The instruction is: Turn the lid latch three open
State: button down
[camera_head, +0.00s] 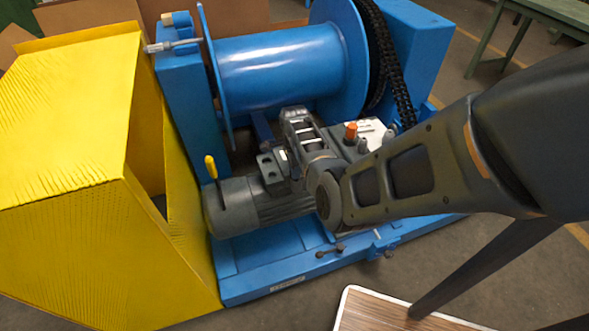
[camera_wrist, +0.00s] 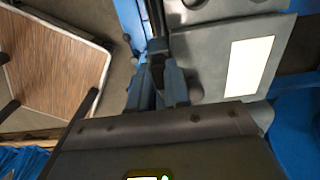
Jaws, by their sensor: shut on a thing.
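In the wrist view my gripper (camera_wrist: 157,68) is closed on a small dark piece (camera_wrist: 157,46), which appears to be a latch at the edge of a grey lid plate (camera_wrist: 210,75). The plate carries a white label (camera_wrist: 249,66). A small rounded grey knob (camera_wrist: 195,94) sits close to the right finger. In the head view my arm comes in from the right, and its wrist hides the fingertips and the held latch. The part of the lid box (camera_head: 374,128) beyond my wrist shows pale grey with dark knobs. I cannot tell how far the held latch is turned.
A blue winch drum (camera_head: 280,68) and black chain (camera_head: 388,60) stand behind. A grey motor (camera_head: 240,205), a yellow-handled lever (camera_head: 212,168) and a yellow guard (camera_head: 65,130) lie left. An orange knob (camera_head: 351,131) rises near my wrist. A wooden-topped table (camera_head: 385,314) is in front.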

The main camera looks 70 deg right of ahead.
jog(key=c, duration=1.1)
grip_release()
jog(key=shift+r+p, duration=0.45)
jog(key=shift+r, duration=3.45)
jog(key=shift+f, duration=0.1)
